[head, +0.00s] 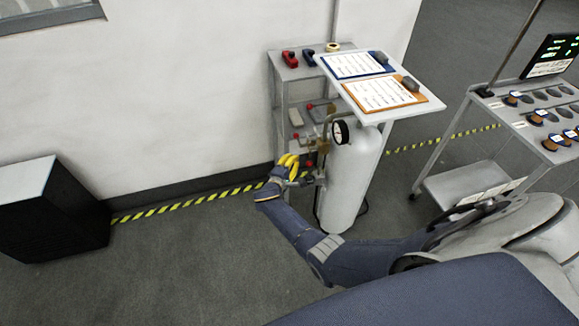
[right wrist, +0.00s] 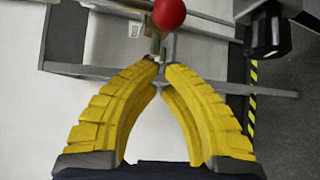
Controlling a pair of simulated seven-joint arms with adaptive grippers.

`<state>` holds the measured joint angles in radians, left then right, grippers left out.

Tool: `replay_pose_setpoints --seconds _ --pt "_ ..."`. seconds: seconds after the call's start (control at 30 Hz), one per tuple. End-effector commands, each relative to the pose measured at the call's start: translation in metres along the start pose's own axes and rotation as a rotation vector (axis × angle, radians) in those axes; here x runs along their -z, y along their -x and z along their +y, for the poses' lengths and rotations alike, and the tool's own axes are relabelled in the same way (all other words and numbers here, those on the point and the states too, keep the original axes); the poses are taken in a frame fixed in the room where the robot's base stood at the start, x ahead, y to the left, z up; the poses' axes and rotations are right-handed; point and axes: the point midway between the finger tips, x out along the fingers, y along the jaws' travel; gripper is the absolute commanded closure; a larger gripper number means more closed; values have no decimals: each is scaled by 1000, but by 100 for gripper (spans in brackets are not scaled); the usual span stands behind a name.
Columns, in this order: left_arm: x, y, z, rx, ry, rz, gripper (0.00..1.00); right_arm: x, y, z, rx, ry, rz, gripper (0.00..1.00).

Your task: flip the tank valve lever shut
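The white tank (head: 345,185) stands upright in the middle of the head view, with a round gauge (head: 340,132) and brass fittings (head: 318,140) at its top left. My right gripper (head: 291,170) has yellow fingers and is just left of the tank, by the fittings. In the right wrist view the fingertips (right wrist: 160,72) lean close together around a small metal part. A red ball knob (right wrist: 169,13) on a brass-coloured stem is just beyond the tips. Whether the fingers grip the metal part is unclear. My left gripper is not in view.
A grey shelf rack (head: 284,75) stands behind the tank. Clipboards lie on a raised tray (head: 383,113) above the tank. A cart (head: 460,185) is at right, a black cabinet (head: 50,215) at left. Floor in front is clear.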

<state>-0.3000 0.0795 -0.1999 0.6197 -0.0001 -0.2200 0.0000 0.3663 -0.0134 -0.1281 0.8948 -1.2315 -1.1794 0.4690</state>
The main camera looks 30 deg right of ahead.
Motion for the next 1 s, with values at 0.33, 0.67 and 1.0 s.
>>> replay_pose_setpoints --seconds 0.33,0.67,1.0 --pt "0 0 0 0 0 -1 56 0 -33 0 0 1 -1 100" --pt "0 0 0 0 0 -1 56 -13 -23 0 0 -1 0 100" --pt "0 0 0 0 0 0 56 -28 -11 0 0 0 0 100"
